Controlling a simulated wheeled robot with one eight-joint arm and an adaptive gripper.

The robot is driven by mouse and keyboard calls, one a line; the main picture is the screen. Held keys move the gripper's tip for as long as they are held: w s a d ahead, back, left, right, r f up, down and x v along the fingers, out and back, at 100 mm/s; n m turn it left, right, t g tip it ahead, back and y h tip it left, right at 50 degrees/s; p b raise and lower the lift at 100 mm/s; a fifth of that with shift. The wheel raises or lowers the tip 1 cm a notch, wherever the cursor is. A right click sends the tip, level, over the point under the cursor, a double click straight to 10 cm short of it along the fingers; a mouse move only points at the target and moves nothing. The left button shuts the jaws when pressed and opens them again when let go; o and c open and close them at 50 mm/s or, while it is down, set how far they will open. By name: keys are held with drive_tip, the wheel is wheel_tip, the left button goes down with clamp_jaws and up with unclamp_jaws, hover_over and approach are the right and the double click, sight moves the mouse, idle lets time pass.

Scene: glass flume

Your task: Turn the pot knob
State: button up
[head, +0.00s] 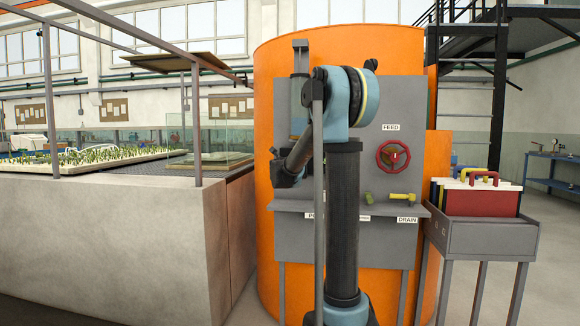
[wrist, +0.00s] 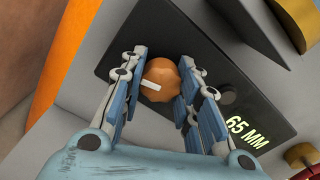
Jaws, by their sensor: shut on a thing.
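The pot knob (wrist: 162,78) is a small round orange-brown knob with a white pointer mark, on a dark plate (wrist: 215,70) lettered "65 MM". In the wrist view my gripper (wrist: 160,82) has its blue-grey fingers on both sides of the knob, shut on it. The pointer mark lies nearly level, slanting slightly down to the right. In the head view the knob and my fingertips are hidden behind my own arm, which stands in front of the grey panel (head: 403,110).
The panel carries a red handwheel (head: 393,156) under a "FEED" label and a yellow valve (head: 402,197) above "DRAIN". A cart (head: 480,230) with coloured plates stands at right. A concrete flume (head: 100,240) fills the left side.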

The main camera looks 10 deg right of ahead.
drive_tip(key=m, duration=0.4)
drive_tip(key=shift+a+f+m, duration=0.1)
drive_tip(key=shift+m, duration=0.2)
drive_tip(key=m, duration=0.5)
drive_tip(key=shift+m, duration=0.3)
drive_tip(key=m, duration=0.4)
drive_tip(key=shift+s+m, duration=0.1)
drive_tip(key=shift+m, duration=0.2)
drive_tip(key=m, duration=0.4)
drive_tip(key=shift+m, duration=0.3)
drive_tip(key=m, duration=0.9)
drive_tip(key=shift+m, duration=0.4)
drive_tip(key=m, duration=0.5)
drive_tip(key=shift+m, duration=2.2)
